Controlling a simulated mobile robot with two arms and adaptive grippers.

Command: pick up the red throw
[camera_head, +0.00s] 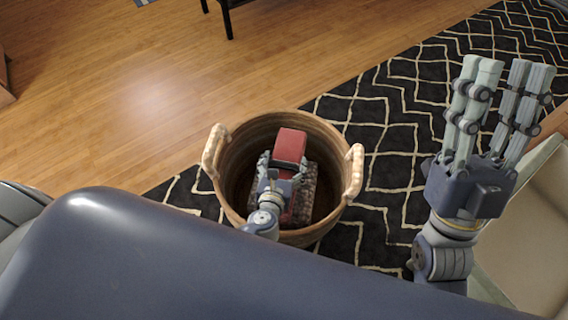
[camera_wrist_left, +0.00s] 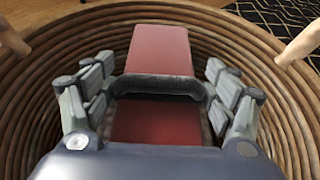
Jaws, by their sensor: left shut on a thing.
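The red throw (camera_head: 291,145) is a folded, block-like bundle inside a round wicker basket (camera_head: 241,136). In the left wrist view the throw (camera_wrist_left: 158,50) shows as a pale red upper part and a darker red lower part, with a dark grey band across between them. My left gripper (camera_head: 282,172) reaches down into the basket and is shut on the throw, with fingers on both sides in the left wrist view (camera_wrist_left: 160,86). My right gripper (camera_head: 507,82) is raised at the right, fingers pointing up and apart, empty, away from the throw.
The basket has two pale loop handles (camera_head: 354,172) on its rim. A grey textured thing (camera_head: 308,187) lies in it beside the throw. A black rug (camera_head: 390,130) with cream zigzags lies under and right of the basket. Wooden floor (camera_head: 130,110) is clear at left.

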